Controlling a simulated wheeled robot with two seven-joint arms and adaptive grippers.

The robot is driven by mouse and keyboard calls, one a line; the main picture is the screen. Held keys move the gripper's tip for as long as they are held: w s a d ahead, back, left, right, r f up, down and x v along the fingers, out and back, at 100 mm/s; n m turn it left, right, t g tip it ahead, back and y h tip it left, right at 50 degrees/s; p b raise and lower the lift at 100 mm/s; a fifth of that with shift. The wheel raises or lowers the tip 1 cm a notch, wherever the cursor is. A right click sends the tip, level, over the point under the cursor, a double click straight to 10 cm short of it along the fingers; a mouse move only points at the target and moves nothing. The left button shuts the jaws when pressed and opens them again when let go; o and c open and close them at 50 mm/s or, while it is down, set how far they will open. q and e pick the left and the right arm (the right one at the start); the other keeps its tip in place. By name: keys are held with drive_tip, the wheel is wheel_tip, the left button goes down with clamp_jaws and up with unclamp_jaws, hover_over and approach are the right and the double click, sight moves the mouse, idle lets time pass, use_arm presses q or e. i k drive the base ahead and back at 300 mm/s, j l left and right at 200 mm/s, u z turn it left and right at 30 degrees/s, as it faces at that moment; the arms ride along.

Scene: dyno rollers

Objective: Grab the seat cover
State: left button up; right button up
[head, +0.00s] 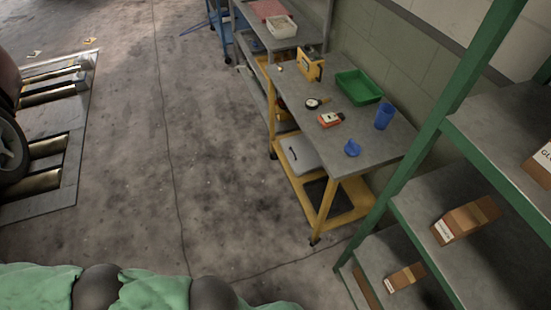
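I cannot make out anything that is surely a seat cover. Crumpled green material (155,290) runs along the bottom left edge, with dark rounded shapes between its parts. I cannot tell whether it is a cover or a covering on my own arm. Cardboard boxes with white labels stand on the grey shelves at the right: one on the middle shelf (466,219), one lower down (405,277), and one cut by the right edge (541,165). Most label text is too small to read. Neither gripper is in view.
A grey-topped workbench (365,143) with yellow legs holds a green tray (358,87), a blue cup (384,116), a blue funnel-like item (352,148) and an orange device (330,119). A green-framed shelf (440,110) stands at right. Floor rollers (50,92) and a wheel (10,150) are left. The middle floor is clear.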

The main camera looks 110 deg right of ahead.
sight(301, 156)
drive_tip(key=j+z, duration=0.1)
drive_tip(key=z, duration=0.3)
drive_tip(key=j+z, duration=0.1)
drive_tip(key=z, duration=0.3)
drive_tip(key=j+z, duration=0.1)
drive_tip(key=z, duration=3.2)
drive_tip(key=j+u, duration=0.1)
drive_tip(key=u, duration=0.75)
drive_tip(key=i+u, duration=0.15)
drive_tip(key=i, duration=3.3)
drive_tip(key=i+j+z, duration=0.1)
drive_tip(key=i+z, duration=0.2)
drive_tip(key=i+j+z, duration=0.25)
drive_tip(key=i, duration=0.25)
drive_tip(key=i+j+z, duration=0.3)
drive_tip(key=i+l+z, duration=0.1)
drive_tip(key=z, duration=2.1)
